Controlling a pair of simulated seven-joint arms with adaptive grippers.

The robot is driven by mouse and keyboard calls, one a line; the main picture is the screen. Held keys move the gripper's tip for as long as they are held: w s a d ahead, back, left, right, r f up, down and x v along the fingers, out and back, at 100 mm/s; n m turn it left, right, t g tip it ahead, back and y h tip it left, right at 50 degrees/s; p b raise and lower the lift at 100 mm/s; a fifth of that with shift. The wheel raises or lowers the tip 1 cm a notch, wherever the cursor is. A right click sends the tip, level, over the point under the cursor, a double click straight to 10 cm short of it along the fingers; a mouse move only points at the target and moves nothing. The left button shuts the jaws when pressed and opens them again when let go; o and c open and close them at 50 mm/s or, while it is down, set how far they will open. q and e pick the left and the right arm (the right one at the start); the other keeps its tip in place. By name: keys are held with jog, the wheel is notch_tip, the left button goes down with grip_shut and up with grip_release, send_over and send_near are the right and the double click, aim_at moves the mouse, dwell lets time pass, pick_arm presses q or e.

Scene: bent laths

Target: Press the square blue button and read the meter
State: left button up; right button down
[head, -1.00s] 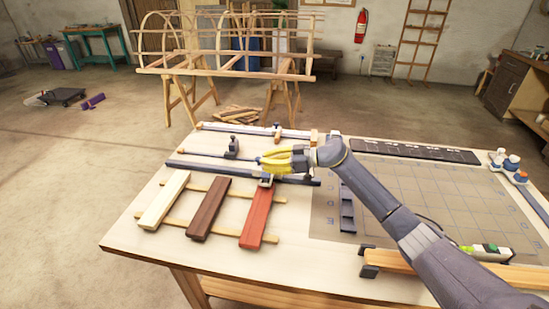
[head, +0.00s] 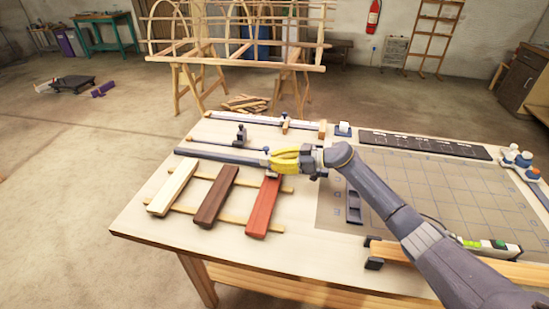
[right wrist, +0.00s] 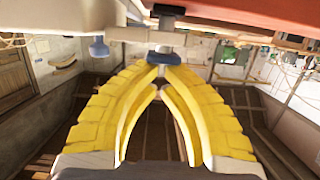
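My right gripper (head: 270,163) has yellow fingers and is over the table, near the far end of the red lath (head: 264,206) and the dark clamp bar (head: 215,156). In the right wrist view its fingertips (right wrist: 166,72) come together close to a blue-grey clamp part, and nothing is clearly held. A small green and white device (head: 490,244) with a dark cable lies at the right of the table. It may be the meter. A square blue button and a readout cannot be made out. My left gripper is out of view.
A pale lath (head: 172,190) and a dark brown lath (head: 216,196) lie left of the red one across thin strips. A gridded mat (head: 420,195) covers the right of the table. A wooden beam (head: 400,257) lies near the front edge. Blue and white pieces (head: 517,158) stand at the far right.

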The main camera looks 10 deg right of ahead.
dwell(0.8)
jog(key=r, duration=0.4)
jog(key=shift+d+r, duration=0.1)
jog(key=shift+d, duration=0.2)
jog(key=v, duration=0.9)
jog(key=shift+s+d, duration=0.15)
jog(key=shift+s, duration=0.05)
